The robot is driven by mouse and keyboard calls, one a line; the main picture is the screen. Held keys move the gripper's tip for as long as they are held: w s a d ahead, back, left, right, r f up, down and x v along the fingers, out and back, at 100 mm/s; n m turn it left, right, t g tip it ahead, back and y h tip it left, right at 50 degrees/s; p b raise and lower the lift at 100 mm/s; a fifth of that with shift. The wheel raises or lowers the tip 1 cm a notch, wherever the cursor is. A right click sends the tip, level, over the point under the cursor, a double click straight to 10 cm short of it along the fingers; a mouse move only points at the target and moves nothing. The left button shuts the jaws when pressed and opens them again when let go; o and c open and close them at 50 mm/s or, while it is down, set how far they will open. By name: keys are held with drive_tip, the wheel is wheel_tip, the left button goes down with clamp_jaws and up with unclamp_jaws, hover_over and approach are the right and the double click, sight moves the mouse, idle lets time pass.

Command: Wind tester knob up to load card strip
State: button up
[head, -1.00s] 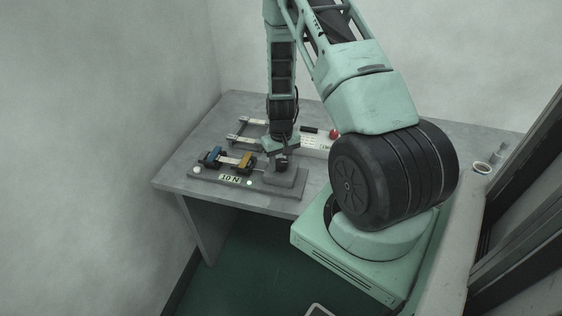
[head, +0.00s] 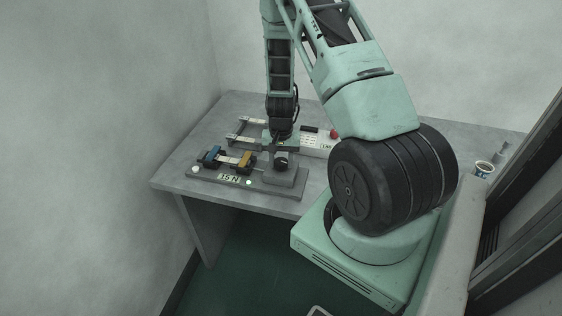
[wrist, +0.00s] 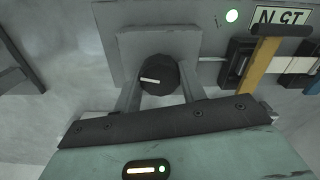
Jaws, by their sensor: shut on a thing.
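A pale card strip (head: 229,161) spans between a blue clamp (head: 213,155) and a yellow clamp (head: 247,161). The black knob (wrist: 158,75) with a white pointer line sits on the grey block (wrist: 190,42) at the tester's right end. My gripper (wrist: 158,92) is shut on the knob, one finger on each side of it. In the head view the knob (head: 281,162) shows below my gripper. A green-white light (wrist: 232,16) glows beside the display in the wrist view.
Behind the tester lies another device (head: 318,143) with a red button (head: 334,134) and rails. The bench front left (head: 175,178) is bare.

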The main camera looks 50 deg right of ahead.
sight(281, 161)
idle(0.4)
drive_tip(key=o, duration=1)
drive_tip(key=shift+r, duration=0.15)
wheel_tip(281, 161, up, 17)
drive_tip(key=shift+r+b, duration=0.1)
drive_tip(key=shift+b, duration=0.75)
